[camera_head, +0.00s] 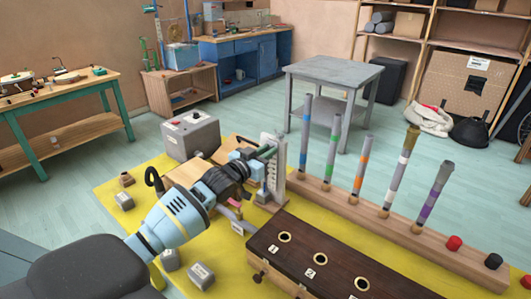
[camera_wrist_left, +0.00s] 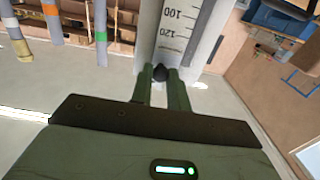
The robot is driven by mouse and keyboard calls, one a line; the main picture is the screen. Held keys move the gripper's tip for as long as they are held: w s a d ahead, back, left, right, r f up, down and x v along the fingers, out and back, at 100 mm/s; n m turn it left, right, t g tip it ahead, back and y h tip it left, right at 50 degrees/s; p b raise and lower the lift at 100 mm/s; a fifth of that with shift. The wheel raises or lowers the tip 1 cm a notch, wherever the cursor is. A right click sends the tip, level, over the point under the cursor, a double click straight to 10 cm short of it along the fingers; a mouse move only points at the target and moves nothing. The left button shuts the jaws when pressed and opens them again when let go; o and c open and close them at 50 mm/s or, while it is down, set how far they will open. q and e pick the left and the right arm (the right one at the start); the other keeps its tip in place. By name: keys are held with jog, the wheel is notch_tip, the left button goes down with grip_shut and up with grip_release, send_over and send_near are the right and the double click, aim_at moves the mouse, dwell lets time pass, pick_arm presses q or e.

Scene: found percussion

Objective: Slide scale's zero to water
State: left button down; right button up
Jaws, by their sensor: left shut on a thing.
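The scale is a pale upright strip on a wooden base, near the middle of the head view (camera_head: 272,182). In the left wrist view the scale (camera_wrist_left: 178,28) shows printed marks, with 100 and 120 readable. My left gripper (camera_head: 266,154) reaches it from the left. In the left wrist view the gripper (camera_wrist_left: 160,88) is shut on a small dark round knob (camera_wrist_left: 160,72) at the scale's lower visible edge. The zero mark and the water level cannot be made out. My right gripper is not in view.
A wooden rack (camera_head: 400,232) with several upright banded tubes stands right of the scale. A dark block with numbered holes (camera_head: 318,252) lies in front. A grey box (camera_head: 190,137) stands behind left. Small grey weights (camera_head: 201,274) lie on the yellow mat (camera_head: 108,190).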

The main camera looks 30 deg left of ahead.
pick_arm(q)
jog(key=shift+r, duration=0.7)
jog(key=shift+f, duration=0.2)
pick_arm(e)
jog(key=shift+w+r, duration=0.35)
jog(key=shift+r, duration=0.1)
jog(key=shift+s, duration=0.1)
pick_arm(q)
jog(key=c, duration=1.3)
grip_release()
jog(key=shift+c, duration=0.2)
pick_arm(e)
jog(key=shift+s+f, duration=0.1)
pick_arm(q)
jog(key=shift+s, duration=0.1)
jog(key=s, duration=0.7)
jog(key=shift+s+a, duration=0.3)
jog(key=shift+s, duration=0.05)
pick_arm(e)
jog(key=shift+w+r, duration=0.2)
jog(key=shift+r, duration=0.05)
